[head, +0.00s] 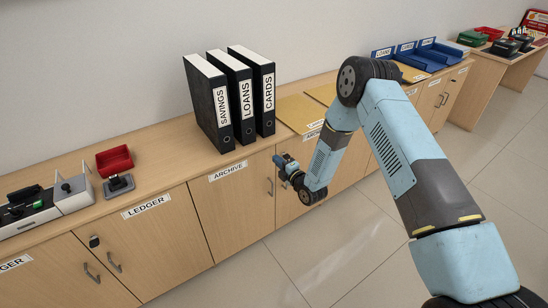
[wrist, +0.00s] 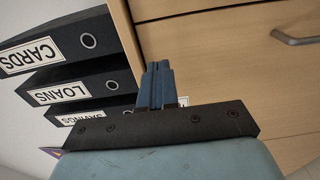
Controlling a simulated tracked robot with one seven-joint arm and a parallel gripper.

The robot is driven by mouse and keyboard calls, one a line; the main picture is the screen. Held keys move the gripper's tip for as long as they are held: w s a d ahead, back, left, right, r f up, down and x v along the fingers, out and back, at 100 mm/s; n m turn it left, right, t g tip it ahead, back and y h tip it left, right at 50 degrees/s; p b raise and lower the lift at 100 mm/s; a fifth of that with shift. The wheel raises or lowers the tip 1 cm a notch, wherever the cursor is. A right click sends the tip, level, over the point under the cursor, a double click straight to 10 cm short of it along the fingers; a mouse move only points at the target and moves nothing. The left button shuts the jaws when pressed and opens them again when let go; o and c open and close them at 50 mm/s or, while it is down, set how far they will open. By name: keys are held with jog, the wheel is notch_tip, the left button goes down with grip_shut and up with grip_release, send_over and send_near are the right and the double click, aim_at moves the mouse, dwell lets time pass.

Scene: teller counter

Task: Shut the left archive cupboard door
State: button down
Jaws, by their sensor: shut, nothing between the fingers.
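The left archive cupboard door (head: 232,210) is a wood panel with an ARCHIVE label along its top and a metal handle (head: 270,187) near its right edge. In the head view it looks flush, or nearly flush, with the cupboard front; a small gap cannot be ruled out. My gripper (head: 279,161) is by the door's upper right corner, just below the counter edge. In the wrist view its fingers (wrist: 158,84) are together and empty, in front of a wood panel (wrist: 220,70). A handle (wrist: 300,39) shows at the right there. Whether the fingers touch the door cannot be told.
Binders (head: 231,100) labelled SAVINGS, LOANS and CARDS stand on the counter above the door. The LEDGER cupboard (head: 150,250) is to the left. Yellow folders (head: 300,112) lie right of the binders. My arm hides part of the cupboards to the right. The tiled floor (head: 330,250) in front is clear.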

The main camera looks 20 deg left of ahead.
jog(key=v, duration=0.9)
jog(key=w+d+r+m+h, duration=0.3)
jog(key=w+d+r, duration=0.1)
jog(key=r, duration=0.5)
jog(key=w+d+r+m+h, duration=0.25)
jog(key=w+d+r, duration=0.2)
jog(key=r, duration=0.45)
jog(key=s+d+r+m+h, duration=0.3)
jog(key=d+r+m+h, duration=0.3)
jog(key=d+r, duration=0.8)
jog(key=s+d+r+m+g+h, duration=0.2)
jog(key=s+d+r+m, duration=0.75)
jog(key=s+r, duration=0.4)
jog(key=s+d+m+g, duration=0.1)
jog(key=s+d+m, duration=0.2)
jog(key=s, duration=0.8)
jog(key=s+d+r+m+g, duration=0.1)
jog(key=s+d+m+g, duration=0.1)
jog(key=s, duration=0.9)
jog(key=shift+s+d+r+m+h, duration=0.35)
jog(key=shift+d+m, duration=0.1)
jog(key=shift+m, duration=0.75)
